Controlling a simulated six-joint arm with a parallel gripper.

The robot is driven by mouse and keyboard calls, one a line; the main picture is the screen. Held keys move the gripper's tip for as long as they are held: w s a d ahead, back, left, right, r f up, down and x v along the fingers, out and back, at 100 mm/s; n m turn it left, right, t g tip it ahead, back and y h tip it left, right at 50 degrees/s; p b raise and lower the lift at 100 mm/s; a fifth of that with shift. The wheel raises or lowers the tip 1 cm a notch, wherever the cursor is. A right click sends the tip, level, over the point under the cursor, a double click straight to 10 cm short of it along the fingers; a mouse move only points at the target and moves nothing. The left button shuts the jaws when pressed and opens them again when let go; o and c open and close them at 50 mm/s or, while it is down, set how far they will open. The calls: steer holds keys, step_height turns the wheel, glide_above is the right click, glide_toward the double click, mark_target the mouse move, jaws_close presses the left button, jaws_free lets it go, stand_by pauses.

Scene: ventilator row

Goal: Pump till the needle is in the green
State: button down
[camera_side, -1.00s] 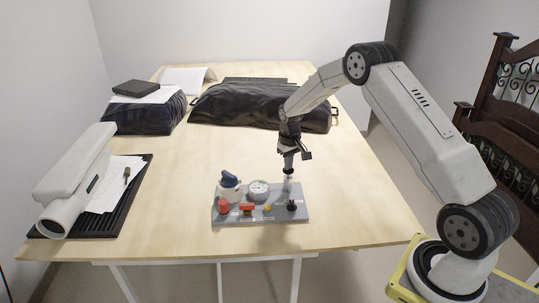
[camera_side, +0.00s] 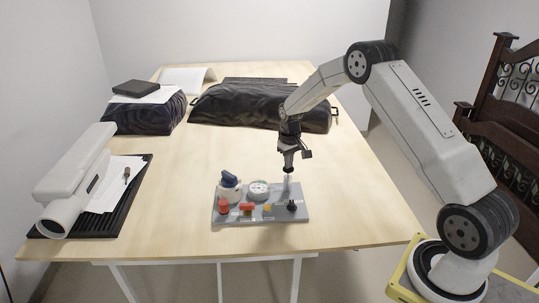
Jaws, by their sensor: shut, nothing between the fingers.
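A grey panel (camera_side: 232,219) sits near the front edge of the table. A round white dial gauge (camera_side: 258,190) stands at its middle back; its needle and any green band are too small to read. A pale upright post (camera_side: 288,184), which looks like the pump, stands at the panel's back right. My gripper (camera_side: 288,170) points straight down and is shut just over the top of this post. I cannot tell whether the tips touch it.
The panel also carries a blue-topped white part (camera_side: 230,184), red controls (camera_side: 247,209), a yellow button (camera_side: 267,208) and a black knob (camera_side: 291,206). A white device (camera_side: 75,180) on a black tray lies left; a black bag (camera_side: 250,106) lies behind. The table between is clear.

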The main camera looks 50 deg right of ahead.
steer(key=shift+f, duration=1)
steer(key=shift+r, duration=1.4)
